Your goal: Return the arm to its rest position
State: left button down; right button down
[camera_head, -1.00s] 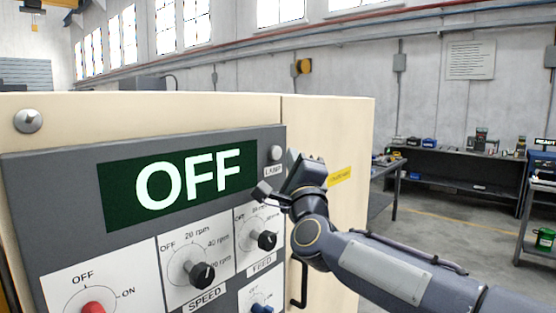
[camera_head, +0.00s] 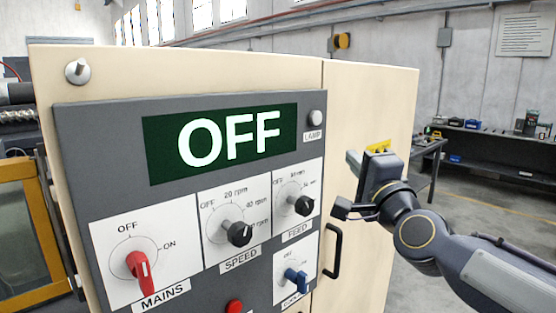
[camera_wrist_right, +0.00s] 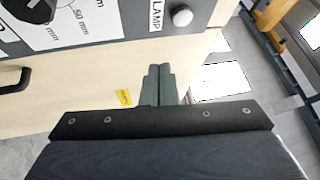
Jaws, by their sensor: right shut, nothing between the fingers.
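My right arm comes in from the right in the head view. Its gripper (camera_head: 354,170) is in front of the cabinet's right part, to the right of the lamp and the feed knob. In the right wrist view the two fingers (camera_wrist_right: 158,82) are together and empty, with the pale cabinet side behind them. The control panel (camera_head: 75,140) carries a display (camera_head: 222,142) reading OFF. The red mains knob (camera_head: 140,270), black speed knob (camera_head: 238,233), black feed knob (camera_head: 303,205) and a blue knob (camera_head: 297,280) sit below it. My left gripper is not in view.
The cream cabinet (camera_head: 375,100) fills the middle, with a black handle (camera_head: 333,250) near my right gripper. A yellow label (camera_head: 378,147) is behind the gripper. A workbench (camera_head: 470,150) stands far right. An orange-framed machine (camera_head: 30,235) is at the left.

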jog(key=s+d+f+n+g, duration=0.1)
jog(key=s+f+n+g, duration=0.6)
jog(key=s+f, duration=0.8)
jog(key=s+d+f+n+g, duration=0.1)
jog(key=s+f+n+g, duration=0.6)
jog(key=s+f, duration=0.7)
notch_tip(320, 180, down, 6)
jog(key=shift+s+d+f+g+y, duration=0.2)
jog(key=shift+s+g+y, duration=0.1)
jog(key=shift+s+g, duration=0.1)
